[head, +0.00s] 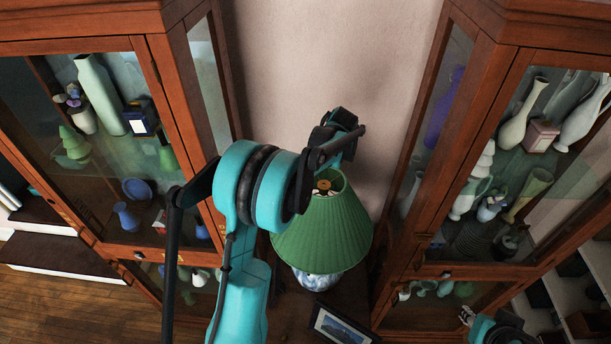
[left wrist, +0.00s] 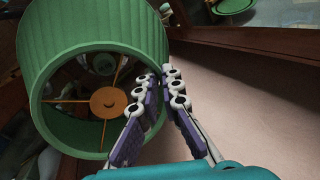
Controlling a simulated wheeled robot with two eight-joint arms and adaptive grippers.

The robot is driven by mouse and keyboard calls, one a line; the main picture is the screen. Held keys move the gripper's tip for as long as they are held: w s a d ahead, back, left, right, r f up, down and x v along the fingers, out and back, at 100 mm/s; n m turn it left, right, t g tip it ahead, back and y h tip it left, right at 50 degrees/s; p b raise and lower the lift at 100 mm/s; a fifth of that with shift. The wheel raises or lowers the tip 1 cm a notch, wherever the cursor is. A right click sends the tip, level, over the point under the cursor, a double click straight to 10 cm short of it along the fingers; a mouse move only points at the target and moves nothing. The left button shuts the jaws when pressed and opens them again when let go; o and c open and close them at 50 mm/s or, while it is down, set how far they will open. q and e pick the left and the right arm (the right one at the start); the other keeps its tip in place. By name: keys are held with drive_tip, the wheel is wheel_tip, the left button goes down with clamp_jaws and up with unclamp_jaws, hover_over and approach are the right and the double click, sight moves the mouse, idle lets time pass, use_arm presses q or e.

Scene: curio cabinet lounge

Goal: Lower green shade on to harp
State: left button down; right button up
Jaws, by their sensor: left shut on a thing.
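The pleated green shade (head: 322,232) sits over a blue-and-white lamp base (head: 318,280) between two cabinets. It looks roughly upright in the head view. Its top opening shows a brass-coloured hub with thin spokes (left wrist: 108,102). My left gripper (head: 338,150) is at the top of the shade, partly hidden by my arm. In the left wrist view, its fingers (left wrist: 162,80) are shut on the rim of the shade (left wrist: 85,28), one on each side of the wall. The harp is hidden inside the shade. Part of my right gripper (head: 467,316) shows at the lower right edge, too small to read.
A left wooden glass cabinet (head: 185,85) and a right one (head: 478,95), both full of vases, stand close on either side. A framed picture (head: 340,325) lies in front of the lamp. A plain wall (head: 300,50) is behind. Wooden floor (head: 80,310) shows at lower left.

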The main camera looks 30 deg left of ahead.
idle(0.4)
use_arm(q)
drive_tip(key=shift+f+b, duration=0.25)
drive_tip(key=shift+b, duration=0.1)
drive_tip(key=shift+f+b, duration=0.75)
drive_tip(key=shift+f, duration=0.15)
drive_tip(key=c, duration=1.6)
unclamp_jaws()
drive_tip(key=v, duration=1.2)
drive_tip(key=shift+s, duration=0.1)
